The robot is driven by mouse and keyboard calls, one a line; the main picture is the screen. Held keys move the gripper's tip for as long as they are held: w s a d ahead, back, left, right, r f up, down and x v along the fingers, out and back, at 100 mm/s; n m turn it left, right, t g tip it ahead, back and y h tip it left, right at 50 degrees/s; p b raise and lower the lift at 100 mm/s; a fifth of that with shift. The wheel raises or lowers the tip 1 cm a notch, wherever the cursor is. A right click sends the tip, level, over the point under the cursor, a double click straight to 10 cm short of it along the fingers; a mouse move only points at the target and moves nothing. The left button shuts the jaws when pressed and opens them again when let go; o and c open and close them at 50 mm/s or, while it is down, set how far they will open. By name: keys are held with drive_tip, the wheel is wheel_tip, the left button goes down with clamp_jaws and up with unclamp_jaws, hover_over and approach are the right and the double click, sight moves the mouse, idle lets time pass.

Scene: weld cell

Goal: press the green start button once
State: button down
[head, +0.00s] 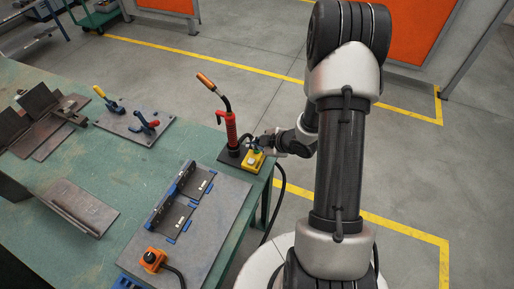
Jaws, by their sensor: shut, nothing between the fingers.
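A small yellow button box (254,163) sits near the right edge of the green table, beside the base of a red torch stand. Its top looks pale, and a green button cannot be made out clearly; my gripper partly covers its far side. My gripper (256,146) is shut and empty, right at the back of the yellow box. Whether it touches the box or a button cannot be told. A second, orange box with a dark top and a red part (152,258) sits at the table's front, with a black cable.
The red torch (231,130) stands upright close to the left of my gripper. A grey fixture plate (222,222) with dark angle pieces lies in front. Toggle clamps (146,121) and steel parts (84,208) occupy the left. The green table (195,85) has bare patches.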

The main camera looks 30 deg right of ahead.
drive_tip(key=shift+r, duration=0.35)
drive_tip(key=shift+r+p, duration=2.2)
drive_tip(key=shift+r, duration=0.35)
wheel_tip(320, 180, up, 11)
drive_tip(key=d+m+h, duration=0.2)
drive_tip(key=m+h, duration=0.1)
drive_tip(key=h, duration=0.1)
wheel_tip(320, 180, up, 10)
drive_tip(key=f+m+g+h, duration=0.1)
drive_tip(key=m+g+h, duration=0.1)
drive_tip(key=m, duration=0.2)
hover_over(256, 151)
drive_tip(key=s, duration=0.5)
drive_tip(key=s+a+r+m+g+y, duration=0.1)
drive_tip(key=s+a+r+m, duration=0.2)
drive_tip(key=s+a, duration=0.3)
drive_tip(key=s+a+r+m+g+y, duration=0.1)
drive_tip(key=s+a+r+m, duration=0.2)
drive_tip(key=s, duration=1.1)
drive_tip(key=a+r, duration=0.2)
drive_tip(key=a, duration=0.2)
drive_tip(key=shift+s+a+y, duration=0.15)
drive_tip(key=shift+a+y, duration=0.15)
drive_tip(key=shift+y, duration=0.1)
